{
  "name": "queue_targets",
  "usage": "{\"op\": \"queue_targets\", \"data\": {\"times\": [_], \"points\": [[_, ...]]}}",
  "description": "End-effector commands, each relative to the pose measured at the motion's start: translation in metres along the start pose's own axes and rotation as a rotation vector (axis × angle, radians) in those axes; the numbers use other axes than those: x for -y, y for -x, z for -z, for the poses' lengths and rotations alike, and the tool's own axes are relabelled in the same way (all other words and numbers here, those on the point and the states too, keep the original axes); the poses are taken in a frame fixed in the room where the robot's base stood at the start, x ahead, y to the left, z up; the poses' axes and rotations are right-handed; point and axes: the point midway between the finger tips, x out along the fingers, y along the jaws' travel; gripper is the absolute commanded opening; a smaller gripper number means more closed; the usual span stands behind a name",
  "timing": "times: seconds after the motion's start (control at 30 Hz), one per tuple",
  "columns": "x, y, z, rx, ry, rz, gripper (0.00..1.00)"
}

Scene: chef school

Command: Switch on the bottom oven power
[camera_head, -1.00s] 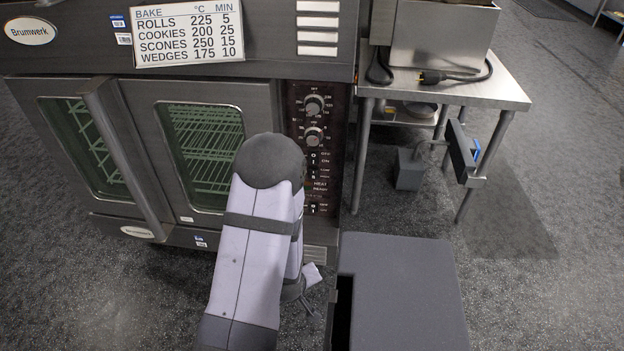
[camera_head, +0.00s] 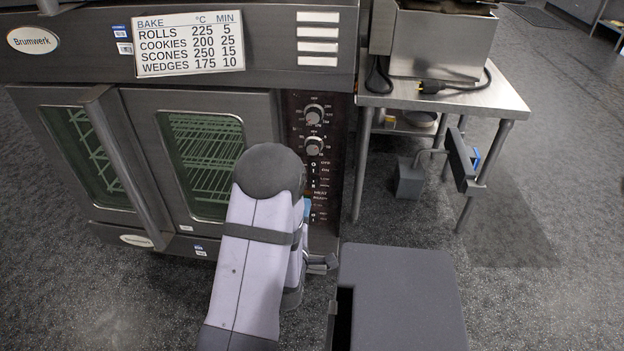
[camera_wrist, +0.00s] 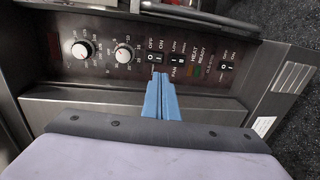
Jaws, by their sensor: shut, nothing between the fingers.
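The bottom oven (camera_head: 190,95) has a dark control panel (camera_head: 296,150) on its right side, partly hidden by my arm in the head view. In the wrist view the panel shows two round knobs, an OFF/ON rocker switch (camera_wrist: 153,57), a LOW fan switch (camera_wrist: 178,58), and another ON-marked switch (camera_wrist: 227,67) farther right. My gripper (camera_wrist: 158,77) has blue fingers pressed together with nothing between them. Their tips are just below the OFF/ON switch in the wrist view; whether they touch the panel I cannot tell. In the head view only a blue bit of my gripper (camera_head: 307,208) shows beside my arm.
A steel table (camera_head: 450,98) with an appliance (camera_head: 440,45) and a black-plugged cord stands right of the oven. The oven door has a long vertical handle (camera_head: 125,165). A bake chart (camera_head: 188,43) is fixed above the door. Floor is open at far right.

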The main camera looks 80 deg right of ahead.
Motion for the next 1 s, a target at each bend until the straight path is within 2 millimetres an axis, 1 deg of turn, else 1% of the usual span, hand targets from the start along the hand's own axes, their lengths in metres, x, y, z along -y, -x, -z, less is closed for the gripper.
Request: {"op": "queue_targets", "data": {"times": [0.37, 0.53, 0.67, 0.77, 1.0], "points": [[0.001, -0.001, 0.000, 0.000, 0.001, 0.002, 0.00], [0.000, -0.010, 0.000, 0.000, 0.000, -0.001, 0.00], [0.000, -0.025, 0.000, -0.001, 0.000, -0.001, 0.00], [0.001, -0.041, 0.000, -0.001, 0.000, -0.001, 0.00], [0.002, -0.084, 0.000, 0.000, -0.001, 0.000, 0.00]]}}
